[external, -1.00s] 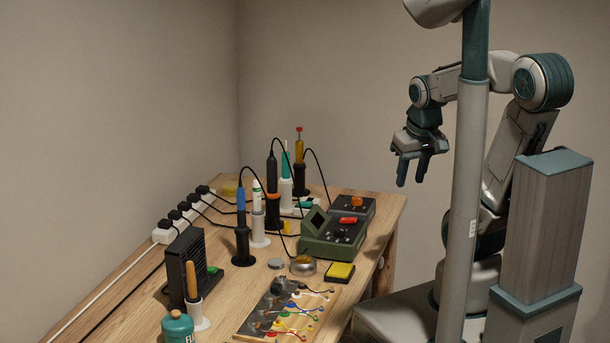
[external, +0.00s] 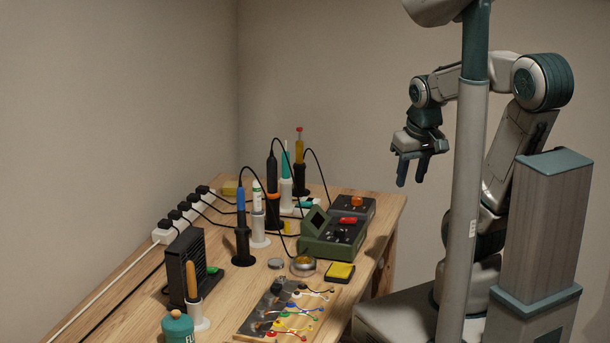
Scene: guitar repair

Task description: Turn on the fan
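The fan looks to be the black upright box (external: 181,262) with a slatted side, standing at the left part of the workbench. A green part (external: 213,270) shows low on its right side; whether it is the switch is too small to tell. I cannot see whether the fan is running. My gripper (external: 411,184) hangs in the air at the right, pointing down, beyond the bench's right edge and well away from the fan. Its two fingers are apart and nothing is between them.
The wooden bench (external: 335,201) holds soldering irons in stands, a green station (external: 333,234), a yellow sponge (external: 339,272), a metal tin (external: 303,265) and a board with coloured wires (external: 285,309). A power strip (external: 165,235) lies along the back left. A green canister (external: 177,328) stands in front.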

